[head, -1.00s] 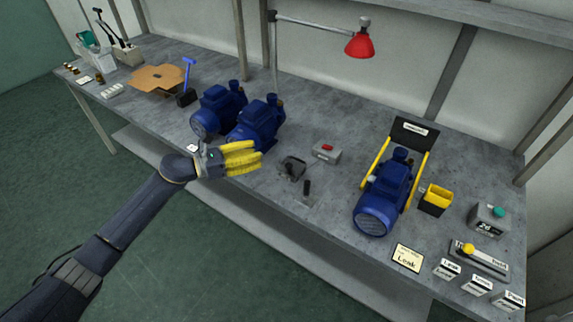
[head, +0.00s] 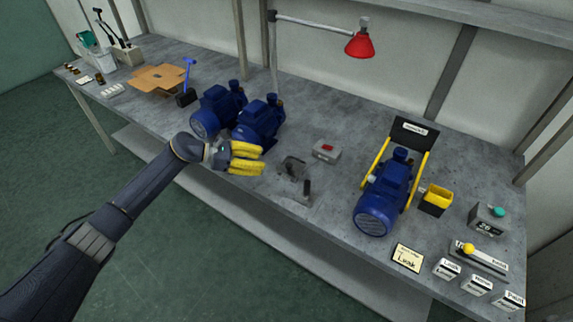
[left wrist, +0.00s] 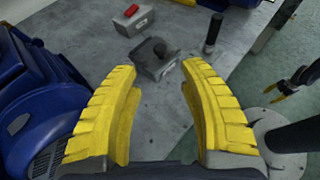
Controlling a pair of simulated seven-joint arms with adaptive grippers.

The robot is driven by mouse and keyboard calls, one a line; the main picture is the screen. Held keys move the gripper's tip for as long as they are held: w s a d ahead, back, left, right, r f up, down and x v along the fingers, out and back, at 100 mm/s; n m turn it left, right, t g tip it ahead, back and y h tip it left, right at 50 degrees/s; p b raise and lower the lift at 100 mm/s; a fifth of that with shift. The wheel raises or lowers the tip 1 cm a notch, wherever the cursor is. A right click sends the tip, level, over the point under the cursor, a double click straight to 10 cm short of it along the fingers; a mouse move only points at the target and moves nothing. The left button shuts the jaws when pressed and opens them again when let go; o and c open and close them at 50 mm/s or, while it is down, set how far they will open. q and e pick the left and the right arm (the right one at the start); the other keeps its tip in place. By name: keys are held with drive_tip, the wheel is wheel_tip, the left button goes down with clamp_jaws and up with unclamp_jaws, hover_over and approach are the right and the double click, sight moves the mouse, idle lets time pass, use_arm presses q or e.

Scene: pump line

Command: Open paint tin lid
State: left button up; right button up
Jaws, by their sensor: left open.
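No paint tin or lid can be made out in these views. My left gripper (head: 263,158) is open and empty above the bench's front edge, in front of the blue pumps. In the left wrist view its yellow fingers (left wrist: 160,95) are spread apart over bare bench top. A dark grey block with a round knob (left wrist: 155,58) lies beyond the fingertips; it also shows in the head view (head: 292,167), right of the gripper. My right gripper (left wrist: 280,92) seems to show small at the right of the left wrist view, with yellow tips; its opening is unclear.
Two blue pumps (head: 259,121) stand close beside the left gripper. A black upright post (left wrist: 212,33) and a grey box with a red button (head: 327,151) are near the block. Another blue pump (head: 384,198) stands to the right. A red lamp (head: 360,43) overhangs the bench.

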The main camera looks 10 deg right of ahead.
sight(287, 165)
use_arm(q)
drive_tip(key=x, duration=1)
drive_tip(key=shift+o, duration=0.2)
clamp_jaws()
drive_tip(key=shift+d+r, duration=0.1)
drive_tip(key=shift+r, duration=0.05)
idle(0.7)
